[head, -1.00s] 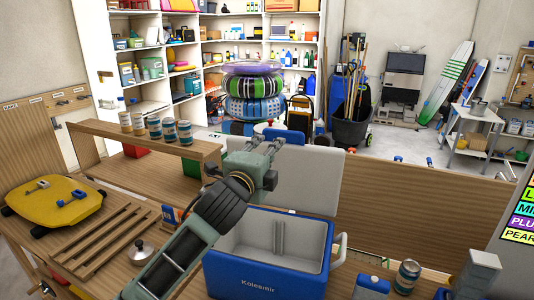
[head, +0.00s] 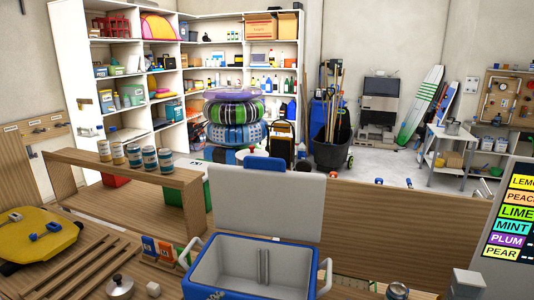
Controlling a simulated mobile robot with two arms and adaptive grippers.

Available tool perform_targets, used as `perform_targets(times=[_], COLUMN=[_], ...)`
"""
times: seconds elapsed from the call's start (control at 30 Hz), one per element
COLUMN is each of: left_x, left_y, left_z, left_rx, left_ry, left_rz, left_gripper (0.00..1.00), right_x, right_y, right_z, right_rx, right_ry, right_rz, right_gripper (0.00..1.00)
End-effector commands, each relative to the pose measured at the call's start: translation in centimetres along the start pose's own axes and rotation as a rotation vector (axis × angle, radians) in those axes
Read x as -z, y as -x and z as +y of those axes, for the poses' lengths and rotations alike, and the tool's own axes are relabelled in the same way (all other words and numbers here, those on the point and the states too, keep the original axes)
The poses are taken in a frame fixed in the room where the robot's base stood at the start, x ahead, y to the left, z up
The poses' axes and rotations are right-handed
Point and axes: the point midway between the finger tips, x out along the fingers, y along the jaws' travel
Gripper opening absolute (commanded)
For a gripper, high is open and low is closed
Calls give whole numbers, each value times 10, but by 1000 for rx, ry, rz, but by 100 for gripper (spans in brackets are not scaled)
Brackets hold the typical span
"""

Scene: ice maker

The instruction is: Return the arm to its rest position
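Neither of my arms nor grippers shows in the head view now. A blue cooler (head: 197,285) with a pale grey inside stands open at the bottom middle, and its lid (head: 268,205) is raised upright behind it. The cooler's inside looks empty apart from a grey divider, though its lower part is cut off by the frame edge.
A wooden shelf (head: 120,172) with several cans stands at the left. A yellow board (head: 42,238) and wooden slats lie on the bench. A can (head: 397,291) is at the lower right. A colour-labelled sign (head: 510,215) stands at the right edge.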

Motion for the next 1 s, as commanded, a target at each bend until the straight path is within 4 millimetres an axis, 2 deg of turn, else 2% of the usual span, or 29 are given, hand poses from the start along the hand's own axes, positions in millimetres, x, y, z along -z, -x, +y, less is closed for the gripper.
perform_targets(times=[0.03,0.1,0.2,0.3,0.5,0.7,0.8,1.0], left_x=[-30,-67,-111,-144,-191,-226,-240,-273], left_y=[11,27,54,79,124,166,137,96], left_z=[24,49,80,103,137,162,175,206], left_rx=[-45,-92,-140,-169,-198,-207,-213,-225], left_ry=[86,201,342,449,605,724,716,710], left_rz=[-58,-140,-252,-346,-503,-641,-641,-659], left_gripper=[32,32,32,32,32,32,32,32], right_x=[0,0,0,0,0,0,0,-2], right_y=[0,0,0,0,0,-1,-7,-15], right_z=[0,0,0,0,0,0,0,-1], right_rx=[0,0,0,0,0,0,0,1], right_ry=[0,0,0,0,0,0,0,0], right_rz=[0,0,0,0,0,0,2,0], right_gripper=[40,40,40,40,40,40,40,40])
